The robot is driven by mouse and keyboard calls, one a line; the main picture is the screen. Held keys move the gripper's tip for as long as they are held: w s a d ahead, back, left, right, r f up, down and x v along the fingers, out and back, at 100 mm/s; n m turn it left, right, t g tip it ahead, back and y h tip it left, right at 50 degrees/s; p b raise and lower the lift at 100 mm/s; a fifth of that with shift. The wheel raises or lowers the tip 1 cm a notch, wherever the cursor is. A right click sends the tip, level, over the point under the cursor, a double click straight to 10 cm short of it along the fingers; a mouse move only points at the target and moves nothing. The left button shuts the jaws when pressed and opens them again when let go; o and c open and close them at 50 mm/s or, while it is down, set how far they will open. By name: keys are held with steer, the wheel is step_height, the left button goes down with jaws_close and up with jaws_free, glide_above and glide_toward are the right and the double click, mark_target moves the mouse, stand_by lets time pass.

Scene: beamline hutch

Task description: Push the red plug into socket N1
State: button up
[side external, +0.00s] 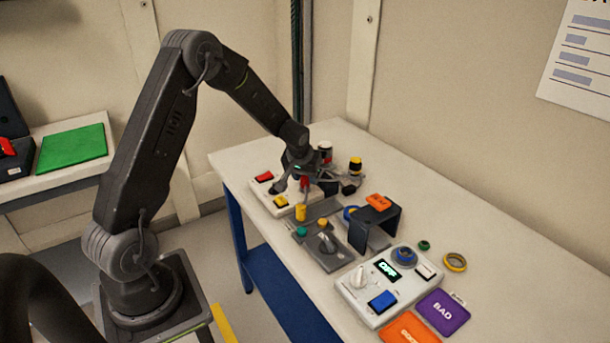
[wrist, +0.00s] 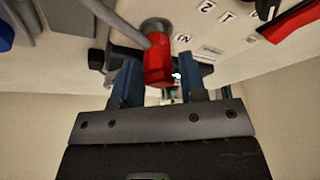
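The red plug (wrist: 158,62) shows in the wrist view between the two blue fingers of my gripper (wrist: 159,78). A gap shows between the plug and the right finger; the left finger is close beside it. The fingers look open. The plug's far end meets a round grey part (wrist: 157,25), and a grey cable runs to it. I cannot tell how deep it sits. A label that seems to read N1 (wrist: 183,38) is beside it on a pale panel. In the side view, a red part (side external: 304,183) shows below my gripper (side external: 310,178), which hides most of the socket area.
A white box with a red switch (side external: 263,177) and yellow button (side external: 281,201) stands by my gripper. The table's right side (side external: 480,225) is mostly clear.

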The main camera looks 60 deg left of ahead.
steer(key=o, duration=0.3)
steer(key=s+d+r+m, duration=0.1)
steer(key=s+d+r, duration=0.35)
steer(key=r, duration=0.45)
steer(key=s+d+r+m, duration=0.1)
steer(key=s+d+r, duration=0.4)
steer(key=r, duration=0.4)
steer(key=s+d+r+m+h, duration=0.1)
steer(key=s+d, duration=0.3)
steer(key=s, duration=0.1)
steer(key=s+d+r+m+t+h, duration=0.1)
steer(key=s+d+m, duration=0.1)
steer(key=s+d, duration=0.3)
steer(key=s+d+r+m+t, duration=0.1)
steer(key=s+d+m, duration=0.1)
steer(key=s+d, duration=0.3)
steer(key=shift+s+r+h, duration=0.4)
steer(key=shift+s, duration=0.4)
